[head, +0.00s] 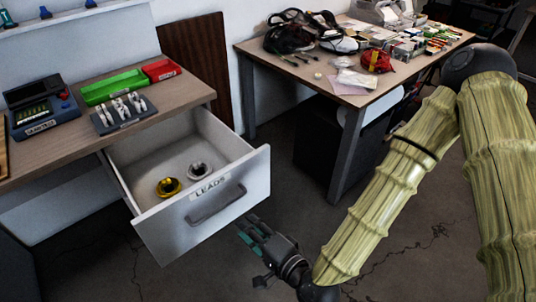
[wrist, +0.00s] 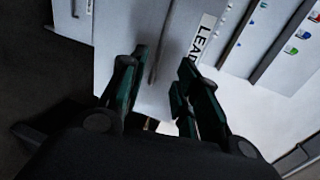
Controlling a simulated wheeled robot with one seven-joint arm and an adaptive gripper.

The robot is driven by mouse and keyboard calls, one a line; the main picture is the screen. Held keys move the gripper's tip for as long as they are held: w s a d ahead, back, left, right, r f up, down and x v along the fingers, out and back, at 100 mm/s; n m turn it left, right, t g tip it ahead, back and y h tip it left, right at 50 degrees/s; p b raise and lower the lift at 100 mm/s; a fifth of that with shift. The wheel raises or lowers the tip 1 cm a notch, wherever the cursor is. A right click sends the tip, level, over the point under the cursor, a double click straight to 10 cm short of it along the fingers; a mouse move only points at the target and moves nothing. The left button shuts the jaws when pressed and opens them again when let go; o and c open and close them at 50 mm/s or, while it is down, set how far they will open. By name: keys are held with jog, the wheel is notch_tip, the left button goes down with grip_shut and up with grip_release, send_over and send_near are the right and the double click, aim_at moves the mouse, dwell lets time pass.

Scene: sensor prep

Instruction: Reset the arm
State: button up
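My gripper (head: 254,232) is in front of the open drawer (head: 247,166), low and close to its front panel, to the right of the handle (head: 217,206). In the wrist view my gripper (wrist: 160,90) has its two green-lined fingers spread apart with nothing between them. The drawer front with part of its LEADS label (wrist: 203,40) lies beyond the fingers. My arm, covered in a yellow-green sleeve, reaches down from the upper right in the head view. Whether the fingers touch the drawer front cannot be told.
The drawer holds a gold round piece (head: 168,187) and a silver one (head: 200,170). On the counter (head: 75,140) are a green tray (head: 114,87), a red tray (head: 161,70), a grey rack (head: 124,114) and a blue device (head: 42,108). A cluttered table (head: 345,90) stands behind.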

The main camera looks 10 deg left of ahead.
jog(key=s+d+f+n+g+h+p, duration=0.3)
jog(key=s+d+f+h, duration=0.1)
jog(key=d+f, duration=0.6)
jog(key=s+d+f+n+g+h+p, duration=0.4)
jog(key=d+f, duration=0.3)
jog(key=d, duration=0.5)
jog(key=s+d+f+g+h, duration=0.1)
jog(key=s+d+h, duration=0.1)
jog(key=d, duration=0.4)
jog(key=s+d+f+g+h+p, duration=0.1)
jog(key=s+d+h, duration=0.1)
jog(key=s+d, duration=0.3)
jog(key=shift+s+d+g+p, duration=0.3)
jog(key=shift+d+g, duration=0.1)
jog(key=shift+d, duration=0.5)
